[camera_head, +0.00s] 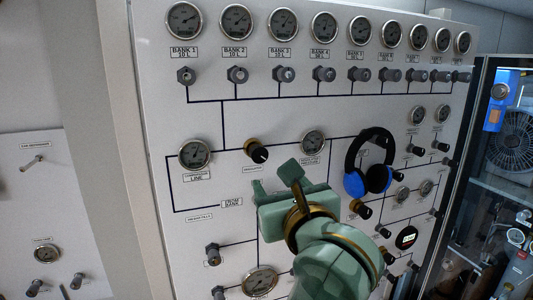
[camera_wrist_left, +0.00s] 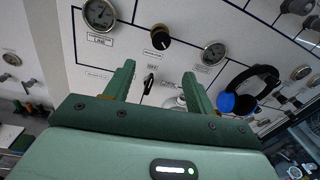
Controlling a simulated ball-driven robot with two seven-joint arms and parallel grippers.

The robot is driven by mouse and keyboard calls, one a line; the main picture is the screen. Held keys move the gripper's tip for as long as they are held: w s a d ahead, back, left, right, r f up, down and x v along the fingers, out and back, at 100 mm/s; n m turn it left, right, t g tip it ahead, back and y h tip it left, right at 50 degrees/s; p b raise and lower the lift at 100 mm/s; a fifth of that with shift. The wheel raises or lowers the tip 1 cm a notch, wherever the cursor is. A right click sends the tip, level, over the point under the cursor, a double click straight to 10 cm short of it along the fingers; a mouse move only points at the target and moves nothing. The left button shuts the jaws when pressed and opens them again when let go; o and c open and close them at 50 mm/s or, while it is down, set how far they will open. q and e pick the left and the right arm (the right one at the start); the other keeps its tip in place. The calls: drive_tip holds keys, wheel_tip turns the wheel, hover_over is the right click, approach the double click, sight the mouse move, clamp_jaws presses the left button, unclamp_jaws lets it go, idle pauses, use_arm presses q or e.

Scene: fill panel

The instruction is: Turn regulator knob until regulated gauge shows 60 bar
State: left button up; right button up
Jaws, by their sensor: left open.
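The regulator knob (camera_head: 258,151) is black with a brass collar and sits on the white panel between two gauges. The regulated gauge (camera_head: 313,143) is the round dial to its right; its reading is too small to make out. My left gripper (camera_head: 275,181) is open and empty, below the knob in the head view and apart from it. In the left wrist view the knob (camera_wrist_left: 160,35) lies beyond the open fingertips (camera_wrist_left: 160,80), with the regulated gauge (camera_wrist_left: 213,53) to its right. My right gripper is not in view.
The line gauge (camera_head: 195,153) is left of the knob. Blue and black headphones (camera_head: 354,182) hang on the panel at right. A black-handled valve (camera_wrist_left: 148,83) shows between the fingers in the wrist view. A row of bank gauges and valves (camera_head: 238,75) runs above.

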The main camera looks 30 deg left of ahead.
sight(260, 156)
use_arm(q)
drive_tip(key=x, duration=0.9)
drive_tip(key=shift+w+d, duration=0.1)
drive_tip(key=shift+w, duration=0.3)
drive_tip(key=x, duration=0.5)
drive_tip(key=shift+a, duration=0.6)
drive_tip(key=shift+w, duration=0.25)
drive_tip(key=c, duration=0.8)
drive_tip(key=shift+c, duration=0.7)
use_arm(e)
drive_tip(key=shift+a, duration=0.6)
